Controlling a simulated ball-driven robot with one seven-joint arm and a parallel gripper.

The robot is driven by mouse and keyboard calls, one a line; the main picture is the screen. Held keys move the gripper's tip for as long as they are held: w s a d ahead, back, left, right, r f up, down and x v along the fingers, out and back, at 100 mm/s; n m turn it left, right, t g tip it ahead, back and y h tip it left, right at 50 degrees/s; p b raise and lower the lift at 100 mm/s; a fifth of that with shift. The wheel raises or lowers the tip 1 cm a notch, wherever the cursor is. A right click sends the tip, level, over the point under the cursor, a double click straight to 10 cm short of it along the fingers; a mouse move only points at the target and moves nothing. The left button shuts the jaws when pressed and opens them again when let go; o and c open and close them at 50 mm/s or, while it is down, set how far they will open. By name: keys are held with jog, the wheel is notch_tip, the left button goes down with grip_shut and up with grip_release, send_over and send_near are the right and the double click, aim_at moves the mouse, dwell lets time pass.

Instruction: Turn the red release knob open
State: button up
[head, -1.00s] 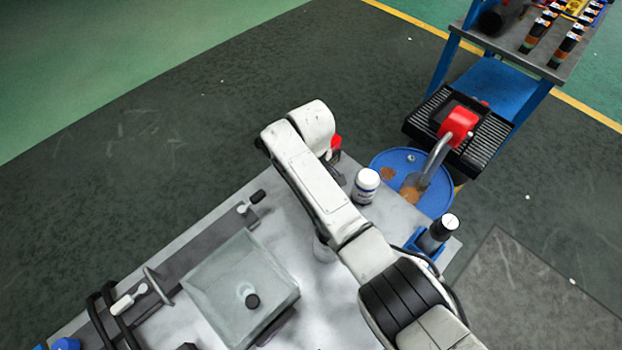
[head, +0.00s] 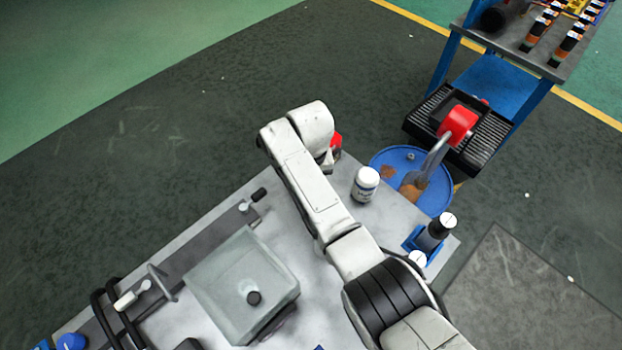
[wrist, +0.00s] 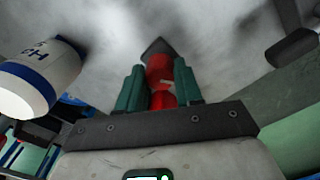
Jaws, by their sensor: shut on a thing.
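The red release knob (wrist: 161,92) is between the two green fingers of my gripper (wrist: 159,70) in the wrist view. The fingers press on it from both sides, so the gripper is shut on it. A dark pointed piece shows just beyond the knob. In the head view a small red part (head: 336,141) shows beside the end of my arm, at the far edge of the grey table (head: 205,234). My arm hides most of the gripper there. How far the knob is turned I cannot tell.
A white bottle (head: 365,184) stands close to the right of my arm; it also shows in the wrist view (wrist: 45,78). A glass-like box (head: 242,285) and a dark bottle in a blue holder (head: 436,232) are on the table. A blue drum (head: 432,199) stands beyond it.

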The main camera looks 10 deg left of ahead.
jog(key=shift+w+r, duration=0.1)
dwell(0.4)
jog(key=o, duration=1)
jog(key=shift+o, duration=0.2)
notch_tip(320, 180, up, 11)
jog(key=shift+b, duration=0.3)
